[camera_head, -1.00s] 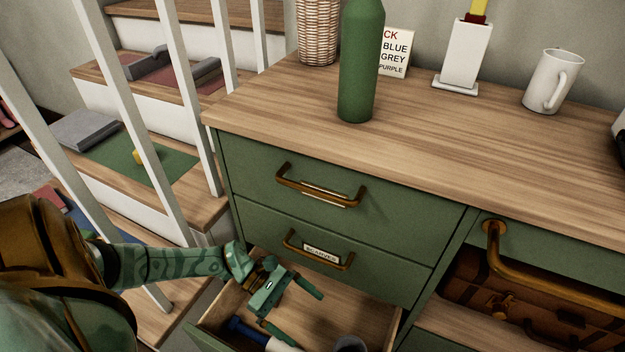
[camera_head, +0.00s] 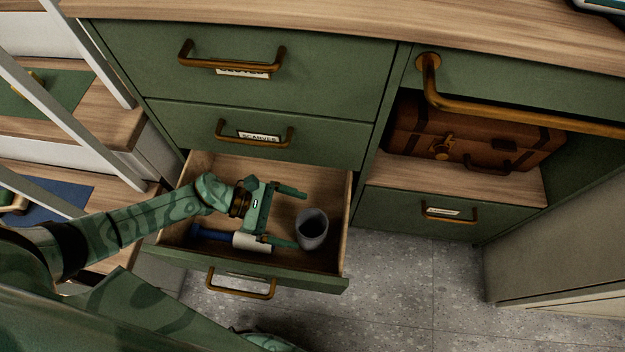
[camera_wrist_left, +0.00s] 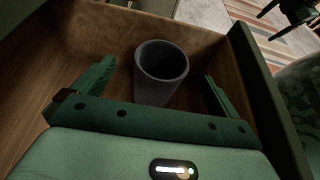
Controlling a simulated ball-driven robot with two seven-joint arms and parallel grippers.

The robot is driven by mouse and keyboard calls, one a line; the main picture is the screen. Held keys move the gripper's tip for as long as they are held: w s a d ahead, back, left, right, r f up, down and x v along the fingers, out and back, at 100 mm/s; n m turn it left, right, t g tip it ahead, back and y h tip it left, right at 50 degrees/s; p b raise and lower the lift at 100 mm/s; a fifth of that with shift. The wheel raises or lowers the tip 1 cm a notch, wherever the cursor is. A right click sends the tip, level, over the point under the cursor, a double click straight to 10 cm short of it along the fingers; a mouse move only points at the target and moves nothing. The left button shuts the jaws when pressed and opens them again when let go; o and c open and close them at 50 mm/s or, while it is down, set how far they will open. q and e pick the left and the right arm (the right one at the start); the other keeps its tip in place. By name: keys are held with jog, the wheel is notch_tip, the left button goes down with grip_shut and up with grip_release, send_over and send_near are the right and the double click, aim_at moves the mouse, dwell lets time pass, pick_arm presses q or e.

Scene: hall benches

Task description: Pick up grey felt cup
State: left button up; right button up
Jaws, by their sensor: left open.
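The grey felt cup (camera_head: 312,229) stands upright in the open bottom drawer (camera_head: 341,233), toward its right side. My left gripper (camera_head: 301,219) is over the drawer, open, its two fingers pointing right toward the cup. In the left wrist view the cup (camera_wrist_left: 161,75) sits ahead of the palm, between the lines of the two spread fingers (camera_wrist_left: 157,88). I see no finger touching it. The cup's lower part is hidden behind the gripper's palm bar in the wrist view.
A blue-and-white rolled item (camera_head: 214,235) lies in the drawer beside the cup, partly under my gripper. Closed drawers with brass handles (camera_head: 253,133) rise behind. A brown suitcase (camera_head: 470,135) fills the shelf at right. Stairs with white balusters (camera_head: 70,55) stand at left.

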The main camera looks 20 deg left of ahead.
aim_at(303, 222)
pick_arm(q)
jog(key=b+x, duration=0.1)
jog(key=x, duration=0.2)
jog(key=shift+d+f, duration=0.15)
jog(key=shift+d, duration=0.25)
jog(key=c, duration=1.3)
pick_arm(e)
jog(key=shift+w+a+r+t+y, duration=0.1)
jog(key=shift+w+a+t+y, duration=0.2)
jog(key=shift+w+a, duration=0.5)
